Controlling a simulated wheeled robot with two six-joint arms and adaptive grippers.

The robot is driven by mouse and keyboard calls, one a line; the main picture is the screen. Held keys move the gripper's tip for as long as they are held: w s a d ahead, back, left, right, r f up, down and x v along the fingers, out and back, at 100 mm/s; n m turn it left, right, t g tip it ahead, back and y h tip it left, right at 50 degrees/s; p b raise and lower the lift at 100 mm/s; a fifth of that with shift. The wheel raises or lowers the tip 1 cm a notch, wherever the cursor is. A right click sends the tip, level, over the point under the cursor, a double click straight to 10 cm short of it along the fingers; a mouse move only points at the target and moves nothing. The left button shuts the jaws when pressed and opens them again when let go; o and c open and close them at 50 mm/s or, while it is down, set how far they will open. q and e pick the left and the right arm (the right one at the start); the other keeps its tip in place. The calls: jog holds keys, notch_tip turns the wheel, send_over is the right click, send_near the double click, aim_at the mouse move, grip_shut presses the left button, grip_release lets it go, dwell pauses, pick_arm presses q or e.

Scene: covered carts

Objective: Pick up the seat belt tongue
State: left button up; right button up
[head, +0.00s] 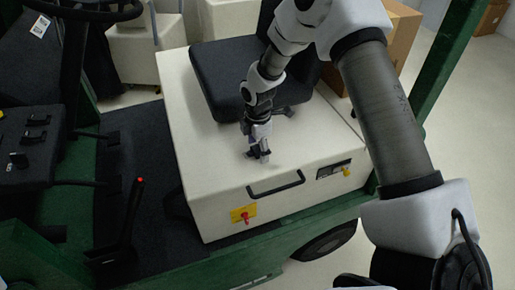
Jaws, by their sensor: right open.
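My right gripper (258,156) is open and points down, just above or at the white seat box top, in front of the black seat. I cannot tell from this view whether its fingertips touch the box. I cannot make out the seat belt tongue for certain; it may be small or hidden by the gripper and wrist. A small dark piece (286,112) shows just right of the gripper's wrist, by the seat's front edge; I cannot tell what it is. My left gripper is not in view.
The white seat box (215,170) carries the black seat (215,75), a black handle (276,186) and a yellow-red switch (243,215). A black lever (131,215) with a red tip stands left. A green post (452,65) rises at right. Cardboard boxes (404,35) are behind.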

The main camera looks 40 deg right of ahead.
jog(key=shift+w+f, duration=0.4)
jog(key=shift+w, duration=0.25)
jog(key=shift+s+d+r, duration=0.25)
jog(key=shift+s+r, duration=0.15)
jog(key=shift+s, duration=0.35)
jog(key=c, duration=1.3)
jog(key=shift+w+a, duration=0.1)
jog(key=shift+w, duration=0.25)
